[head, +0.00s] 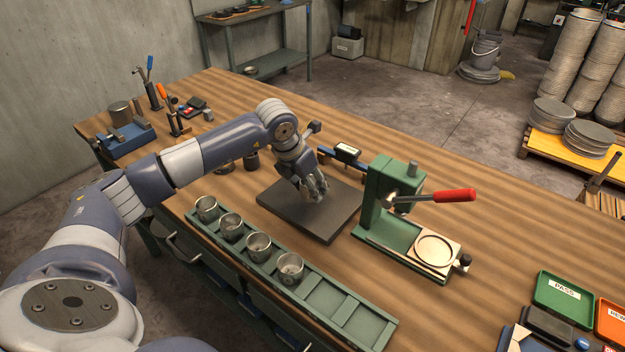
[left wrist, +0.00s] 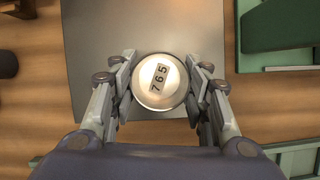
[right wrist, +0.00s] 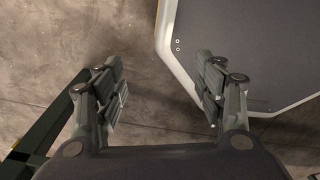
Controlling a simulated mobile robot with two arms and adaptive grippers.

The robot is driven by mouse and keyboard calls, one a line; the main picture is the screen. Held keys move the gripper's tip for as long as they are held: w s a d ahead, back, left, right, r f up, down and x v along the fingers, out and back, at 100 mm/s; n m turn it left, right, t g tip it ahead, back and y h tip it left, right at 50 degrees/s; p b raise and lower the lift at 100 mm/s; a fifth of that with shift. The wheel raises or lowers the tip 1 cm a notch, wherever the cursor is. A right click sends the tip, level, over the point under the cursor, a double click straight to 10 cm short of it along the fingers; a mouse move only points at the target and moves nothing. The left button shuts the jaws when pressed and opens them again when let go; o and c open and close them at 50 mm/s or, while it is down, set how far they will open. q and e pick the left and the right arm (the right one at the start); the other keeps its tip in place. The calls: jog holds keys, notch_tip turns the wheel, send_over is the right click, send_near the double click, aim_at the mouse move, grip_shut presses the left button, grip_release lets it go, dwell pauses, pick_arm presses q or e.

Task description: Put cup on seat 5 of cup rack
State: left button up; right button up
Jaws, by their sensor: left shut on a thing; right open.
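My left gripper (head: 314,190) is over the dark flat plate (head: 285,205). In the left wrist view my left gripper (left wrist: 165,85) is shut on a round metal cup (left wrist: 150,98), whose pale face carries a label reading 765. In the head view my fingers mostly hide this cup. The green cup rack (head: 322,296) lies along the front table edge. Several cups stand in its left seats, the rightmost cup (head: 290,268) near its middle; the seats to its right are empty. My right gripper (right wrist: 162,90) is open and empty over the floor.
A green press (head: 390,195) with a red handle stands right of the plate. A small display device (head: 347,152) is behind the plate. Tools and a blue vise (head: 128,138) are at the far left. Green PASS bin (head: 563,297) is at the right.

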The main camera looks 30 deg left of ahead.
pick_arm(q)
jog(key=w, duration=0.1)
jog(key=w+a, duration=0.1)
jog(key=w, duration=0.1)
jog(key=shift+a+p, duration=0.25)
jog(key=shift+p, duration=0.15)
jog(key=shift+w+a+f, duration=0.1)
jog(key=shift+w+f, duration=0.05)
jog(key=shift+w, duration=0.05)
notch_tip(320, 180, down, 3)
jog(key=shift+r+p, duration=0.15)
jog(key=shift+p, duration=0.65)
jog(key=shift+f, duration=0.55)
jog(key=o, duration=1)
pick_arm(e)
jog(key=r, duration=0.1)
jog(key=w+r, duration=0.1)
jog(key=shift+w+r, duration=0.2)
jog(key=shift+r, duration=0.15)
jog(key=shift+r, duration=0.1)
